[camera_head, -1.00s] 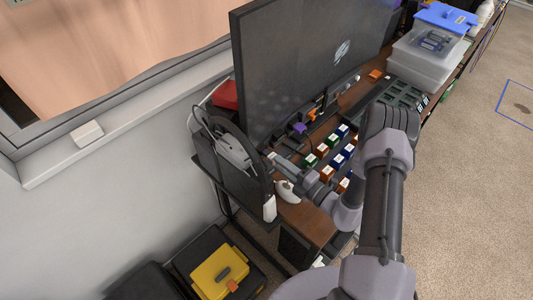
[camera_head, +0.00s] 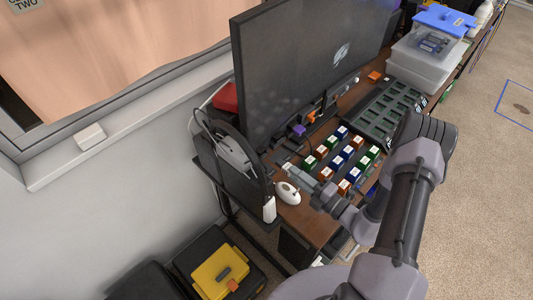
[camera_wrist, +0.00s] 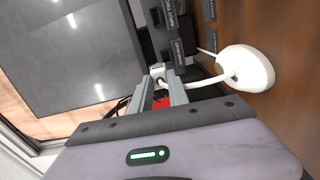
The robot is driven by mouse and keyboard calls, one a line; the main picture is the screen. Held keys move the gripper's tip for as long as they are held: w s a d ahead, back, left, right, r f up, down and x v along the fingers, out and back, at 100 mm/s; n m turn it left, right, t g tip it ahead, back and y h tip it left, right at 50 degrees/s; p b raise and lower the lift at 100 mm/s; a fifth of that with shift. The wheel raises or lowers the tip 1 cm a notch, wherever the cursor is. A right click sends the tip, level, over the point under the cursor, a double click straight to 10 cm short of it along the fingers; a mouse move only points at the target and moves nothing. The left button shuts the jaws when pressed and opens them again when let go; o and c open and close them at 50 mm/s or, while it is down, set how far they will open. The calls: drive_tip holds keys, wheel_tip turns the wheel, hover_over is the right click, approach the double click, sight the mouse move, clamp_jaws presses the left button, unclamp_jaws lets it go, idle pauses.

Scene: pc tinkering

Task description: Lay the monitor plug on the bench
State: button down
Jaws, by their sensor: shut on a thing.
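My gripper (camera_head: 285,167) is low over the left end of the bench (camera_head: 312,222), just above the white mouse-like object in the head view. In the wrist view my gripper (camera_wrist: 167,82) is shut on a small pale plug (camera_wrist: 158,71) at its fingertips. A white cable runs from beside the fingers to the rounded white object (camera_wrist: 247,68). The plug is too small to make out in the head view. The dark monitor (camera_head: 310,65) stands at the back of the bench; it fills the upper left of the wrist view (camera_wrist: 75,50).
Several coloured, labelled blocks (camera_head: 344,157) stand right of my gripper. A dark slotted tray (camera_head: 390,113) lies beyond them. The white mouse-like object (camera_head: 287,194) rests near the bench's left end. A headset (camera_head: 232,150) on a stand is at the left. Clear bins (camera_head: 428,50) stand far right.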

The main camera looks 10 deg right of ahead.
drive_tip(key=shift+s+d+r+p, duration=0.25)
drive_tip(key=shift+s+d+r, duration=0.2)
drive_tip(key=shift+s, duration=0.15)
drive_tip(key=shift+s+d+r+p, duration=0.2)
drive_tip(key=shift+s+d+r, duration=0.15)
drive_tip(key=shift+s, duration=0.25)
